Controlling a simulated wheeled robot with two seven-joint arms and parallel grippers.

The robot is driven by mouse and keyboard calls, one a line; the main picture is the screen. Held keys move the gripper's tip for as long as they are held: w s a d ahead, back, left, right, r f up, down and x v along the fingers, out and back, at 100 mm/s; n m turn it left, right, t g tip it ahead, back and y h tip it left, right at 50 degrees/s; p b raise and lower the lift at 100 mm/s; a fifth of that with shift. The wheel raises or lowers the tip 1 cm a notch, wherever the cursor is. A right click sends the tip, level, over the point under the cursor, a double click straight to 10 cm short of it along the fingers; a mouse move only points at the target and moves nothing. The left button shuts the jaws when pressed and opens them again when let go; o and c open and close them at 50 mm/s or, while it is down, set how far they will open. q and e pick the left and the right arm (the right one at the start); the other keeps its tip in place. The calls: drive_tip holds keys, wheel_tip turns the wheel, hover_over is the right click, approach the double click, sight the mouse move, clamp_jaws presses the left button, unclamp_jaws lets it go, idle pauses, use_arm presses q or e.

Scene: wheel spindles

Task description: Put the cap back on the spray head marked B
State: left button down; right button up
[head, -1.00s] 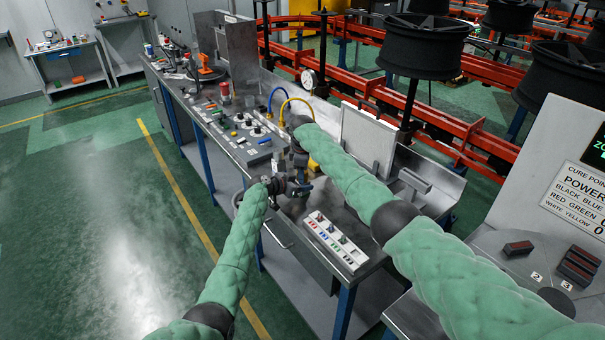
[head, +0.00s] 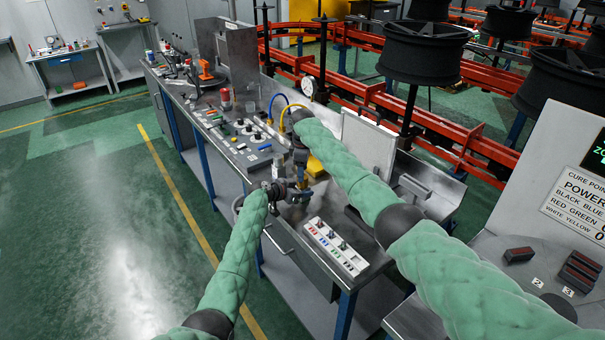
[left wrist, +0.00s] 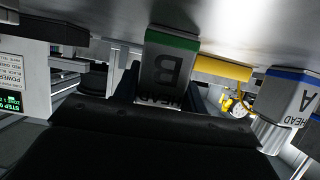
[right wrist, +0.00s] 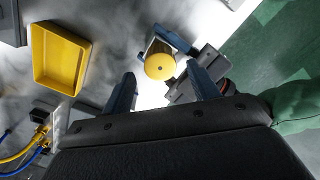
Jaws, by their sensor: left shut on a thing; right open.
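Spray head B (left wrist: 168,70), a grey block with a green band, shows upside down in the left wrist view. My left gripper (head: 294,191) is shut on it above the bench. A round yellow cap (right wrist: 160,67) shows at the head's end in the right wrist view, between the blue left fingers; I cannot tell whether it is fully seated. My right gripper (right wrist: 163,78) is open and empty, its fingers apart on either side of the cap in that view. Spray head A (left wrist: 287,97), with a blue band, stands beside head B.
A yellow tray (right wrist: 60,62) lies on the bench near the hands. A white strip with coloured marks (head: 335,247) lies at the bench's front edge. A control panel (head: 245,145) sits farther left. An upright pale panel (head: 367,143) stands behind the right forearm. The floor at left is clear.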

drive_tip(key=o, duration=0.6)
drive_tip(key=shift+c, duration=0.2)
wheel_tip(320, 180, up, 12)
idle(0.3)
use_arm(q)
drive_tip(key=c, duration=0.7)
unclamp_jaws()
use_arm(e)
drive_tip(key=shift+f, duration=0.1)
